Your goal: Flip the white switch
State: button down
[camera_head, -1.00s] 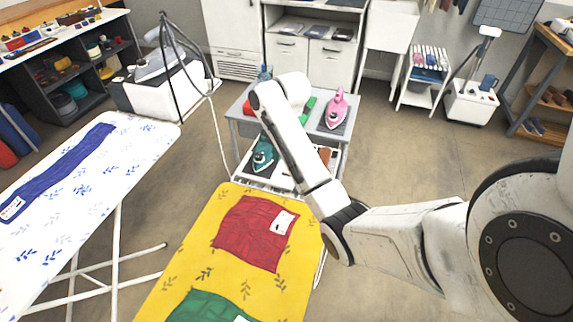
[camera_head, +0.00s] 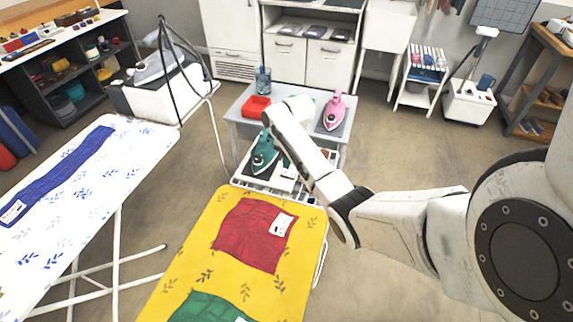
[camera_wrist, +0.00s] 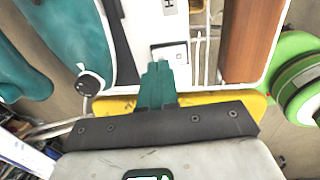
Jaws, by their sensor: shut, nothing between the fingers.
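The white switch (camera_wrist: 172,50) looks like a small square rocker with a dark mark on a pale panel, in the upper middle of the wrist view. My gripper (camera_wrist: 159,68) has teal fingers that are shut and empty. Their tips overlap the lower edge of the switch in the picture; I cannot tell whether they touch it. A teal iron (camera_wrist: 50,25) lies left of the switch; it also shows in the head view (camera_head: 264,153), on the station at the end of the yellow board.
A brown wooden block (camera_wrist: 250,40) and a green spool (camera_wrist: 300,75) lie right of the switch. The yellow ironing board (camera_head: 215,235) is close in front. A grey table (camera_head: 240,112) behind bears a red bin (camera_head: 256,107) and a pink iron (camera_head: 333,112).

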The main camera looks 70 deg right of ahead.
aim_at(289, 174)
jog(key=shift+w+f, duration=0.15)
jog(key=shift+f, duration=1)
